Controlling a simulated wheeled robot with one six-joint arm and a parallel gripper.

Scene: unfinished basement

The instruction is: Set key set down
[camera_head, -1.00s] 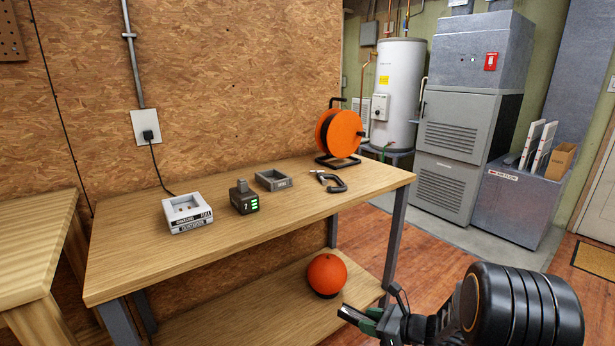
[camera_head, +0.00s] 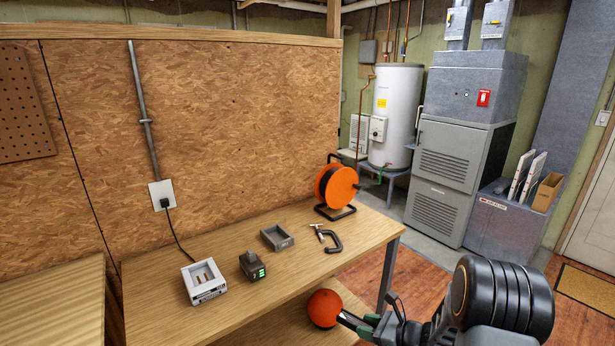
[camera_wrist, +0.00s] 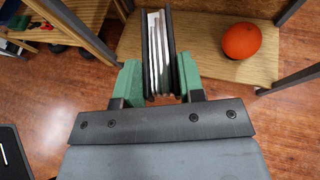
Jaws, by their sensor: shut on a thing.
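The key set (camera_wrist: 158,50) is a dark folding holder with several silver keys. In the wrist view it stands upright between the green fingers of my gripper (camera_wrist: 160,78), which is shut on it. In the head view, my gripper (camera_head: 366,326) is at the lower right, in front of the workbench's right end, with the key set (camera_head: 346,319) pointing left. The key set overlaps the orange ball's edge in that picture. The wooden workbench top (camera_head: 290,255) lies to the left of my gripper.
On the bench are a white charger (camera_head: 204,284), a dark battery (camera_head: 252,266), a grey tray (camera_head: 277,238), a clamp (camera_head: 332,242) and an orange cable reel (camera_head: 336,187). The front of the benchtop is clear.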

